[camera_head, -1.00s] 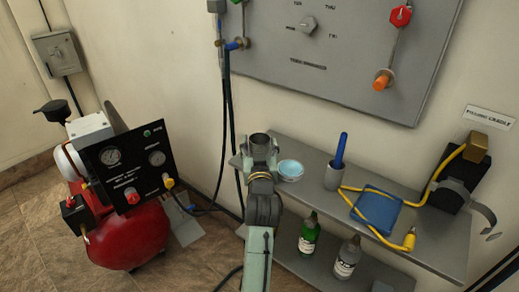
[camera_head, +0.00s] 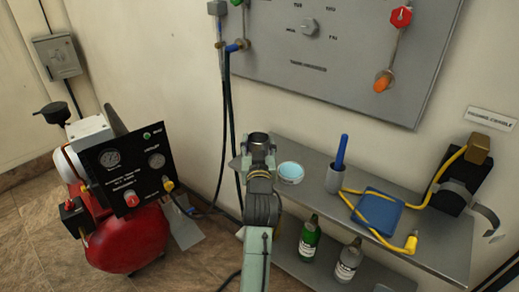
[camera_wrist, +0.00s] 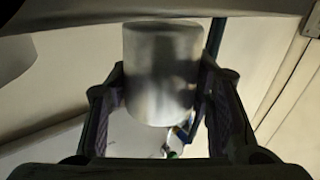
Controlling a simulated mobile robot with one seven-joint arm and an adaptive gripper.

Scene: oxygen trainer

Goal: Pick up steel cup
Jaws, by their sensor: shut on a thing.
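The steel cup (camera_head: 258,140) is a grey metal cylinder with an open top, upright at the left end of the upper shelf in the head view. It also shows in the wrist view (camera_wrist: 161,72), between the two dark fingers. My gripper (camera_head: 258,158) is shut on the cup, with a finger on each side of it; it also shows in the wrist view (camera_wrist: 161,98). My arm hides the shelf below the cup in the head view, so I cannot tell the gap under it exactly.
The upper shelf (camera_head: 315,205) holds a blue-topped dish (camera_head: 290,172), a grey holder (camera_head: 334,177) with a blue stick, and a blue pad (camera_head: 377,210) with a yellow cord. Bottles stand on the lower shelf. A red compressor (camera_head: 128,238) stands left. The wall panel (camera_head: 350,50) is behind.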

